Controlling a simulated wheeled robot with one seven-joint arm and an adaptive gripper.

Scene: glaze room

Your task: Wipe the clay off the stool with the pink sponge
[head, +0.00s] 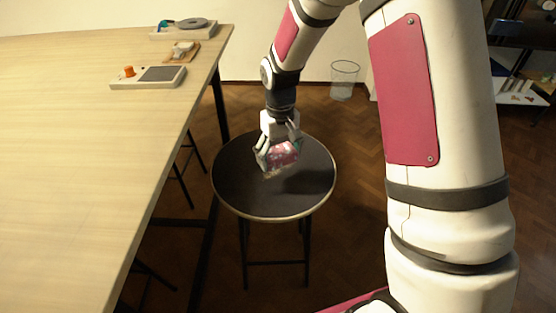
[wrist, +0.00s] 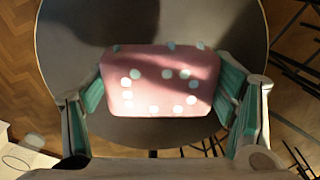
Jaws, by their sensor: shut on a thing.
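The round stool (head: 232,187) has a dark top with a pale rim and stands right of the long table. Its top also fills much of the wrist view (wrist: 75,40). My gripper (head: 279,157) is over the stool's top, its fingers closed on the two ends of the pink sponge (head: 284,154). In the wrist view the sponge (wrist: 160,88) is pink with pale round spots, held between green finger pads. A small tan patch (head: 270,175), possibly clay, shows just below the sponge. Whether the sponge touches the top is hard to tell.
A long pale table (head: 80,150) runs along the left, its edge close to the stool. On it are a board with an orange knob (head: 148,76), a small tray (head: 181,52) and a tray with a grey disc (head: 185,29).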

